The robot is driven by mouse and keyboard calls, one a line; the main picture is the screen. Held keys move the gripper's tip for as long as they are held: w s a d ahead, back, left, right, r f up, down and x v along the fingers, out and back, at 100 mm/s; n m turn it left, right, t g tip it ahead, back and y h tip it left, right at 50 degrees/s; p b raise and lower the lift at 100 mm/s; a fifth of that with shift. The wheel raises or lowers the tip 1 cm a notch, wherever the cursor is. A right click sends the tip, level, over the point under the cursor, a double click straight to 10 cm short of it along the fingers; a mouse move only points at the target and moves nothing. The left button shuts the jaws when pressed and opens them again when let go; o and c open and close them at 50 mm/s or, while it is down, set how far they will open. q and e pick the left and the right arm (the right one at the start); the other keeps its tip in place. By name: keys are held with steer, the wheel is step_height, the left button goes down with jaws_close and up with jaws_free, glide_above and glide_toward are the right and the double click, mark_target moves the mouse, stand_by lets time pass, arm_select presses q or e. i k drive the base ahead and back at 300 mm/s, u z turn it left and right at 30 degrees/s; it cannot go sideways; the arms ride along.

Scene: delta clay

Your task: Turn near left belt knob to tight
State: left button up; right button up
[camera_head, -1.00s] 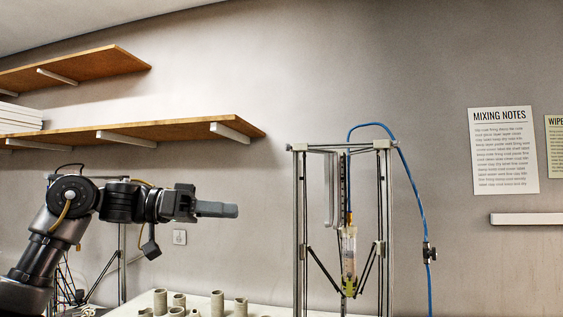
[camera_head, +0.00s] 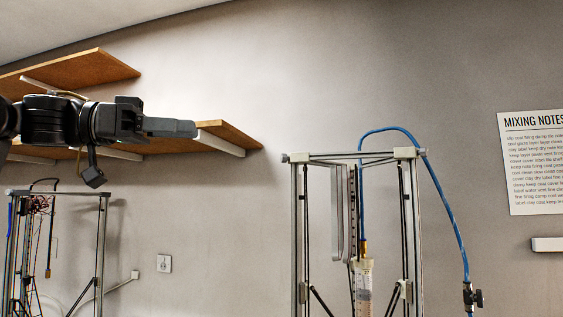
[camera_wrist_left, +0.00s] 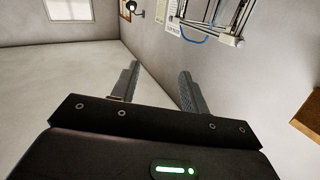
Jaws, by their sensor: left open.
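A delta printer frame (camera_head: 299,215) with a clear syringe (camera_head: 363,285) stands right of centre in the head view. A small dark knob-like piece (camera_head: 284,157) sticks out at its top left corner; I cannot tell if it is the belt knob. My left gripper (camera_head: 196,128) is in the air at upper left, pointing right, well apart from this frame. The left wrist view shows its two fingers (camera_wrist_left: 160,72) apart with nothing between them. The printer frame also shows there, at the top (camera_wrist_left: 225,20). My right gripper is not in view.
A second frame (camera_head: 102,245) with wires stands at lower left, below my left arm. Wooden shelves (camera_head: 225,135) on the wall lie behind the gripper in the picture. A blue hose (camera_head: 440,190) with a valve (camera_head: 472,297) hangs right of the printer. Open air separates gripper and printer.

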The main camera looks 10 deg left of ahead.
mark_target(284, 157)
steer(key=i, duration=0.85)
